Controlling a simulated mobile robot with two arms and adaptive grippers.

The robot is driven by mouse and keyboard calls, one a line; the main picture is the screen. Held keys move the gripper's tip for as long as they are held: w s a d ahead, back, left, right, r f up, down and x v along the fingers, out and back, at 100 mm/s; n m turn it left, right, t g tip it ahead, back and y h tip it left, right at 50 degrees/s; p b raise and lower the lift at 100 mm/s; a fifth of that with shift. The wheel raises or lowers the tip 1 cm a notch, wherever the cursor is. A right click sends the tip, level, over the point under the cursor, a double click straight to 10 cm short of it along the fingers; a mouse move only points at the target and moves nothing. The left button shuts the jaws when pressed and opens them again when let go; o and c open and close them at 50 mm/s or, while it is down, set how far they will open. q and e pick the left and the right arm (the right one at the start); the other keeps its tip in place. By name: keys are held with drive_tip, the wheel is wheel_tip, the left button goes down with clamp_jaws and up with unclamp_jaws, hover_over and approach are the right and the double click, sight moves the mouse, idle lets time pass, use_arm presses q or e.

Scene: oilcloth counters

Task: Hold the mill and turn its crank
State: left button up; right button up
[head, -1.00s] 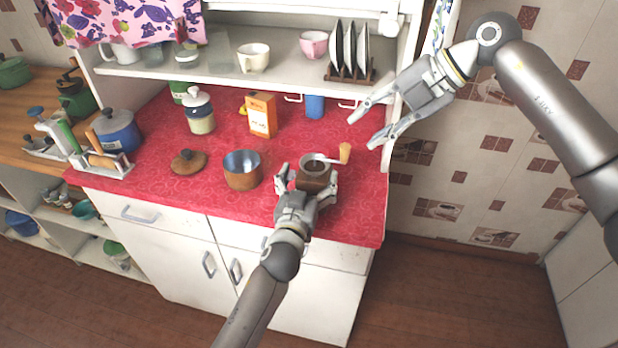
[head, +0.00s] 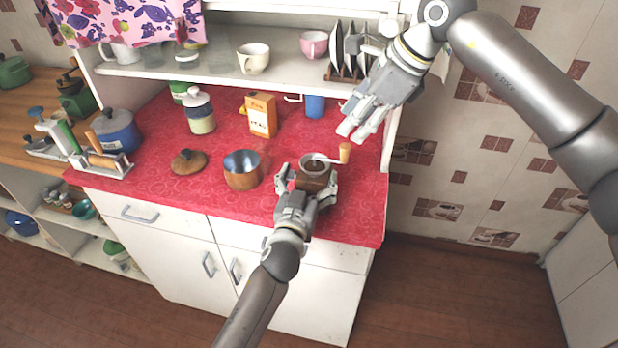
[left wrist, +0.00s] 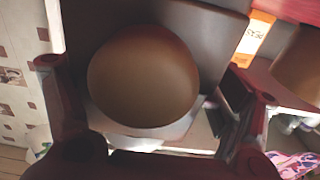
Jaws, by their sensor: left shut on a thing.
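The mill (head: 313,183) has a brown wooden body and a round grey cup on top; it stands upright near the counter's front edge at the right. Its crank (head: 345,152) is a light arm with an upright tan knob, reaching out to the right over the cup. My left gripper (head: 306,187) is shut around the mill's body from the front. In the left wrist view the mill's dark face (left wrist: 220,45) with a large round brown knob (left wrist: 143,78) fills the space between the fingers. My right gripper (head: 350,132) is above and behind the crank, apart from it; its fingers overlap in view.
A copper pot (head: 242,172) stands left of the mill, with a brown lid (head: 188,162) beyond it. An orange box (head: 261,115) and a blue cup (head: 315,106) stand at the back. A plate rack (head: 350,70) sits on the shelf close behind my right gripper.

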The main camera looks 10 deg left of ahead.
sight(346, 147)
drive_tip(key=n, duration=0.5)
drive_tip(key=n+t+h, duration=0.1)
drive_tip(key=n, duration=0.4)
drive_tip(key=w+a+r+n+h, duration=0.1)
drive_tip(key=n, duration=0.5)
drive_tip(key=shift+a+t, duration=0.1)
drive_tip(key=shift+t, duration=0.2)
drive_tip(key=n, duration=0.3)
drive_tip(key=shift+a+r+h, duration=0.1)
drive_tip(key=shift+h, duration=0.2)
drive_tip(key=n, duration=0.4)
drive_tip(key=shift+w+a+r+t+h, duration=0.1)
drive_tip(key=shift+w+r+t+h, duration=0.1)
drive_tip(key=shift+t+h, duration=0.15)
drive_tip(key=shift+f, duration=4.85)
drive_tip(key=c, duration=0.7)
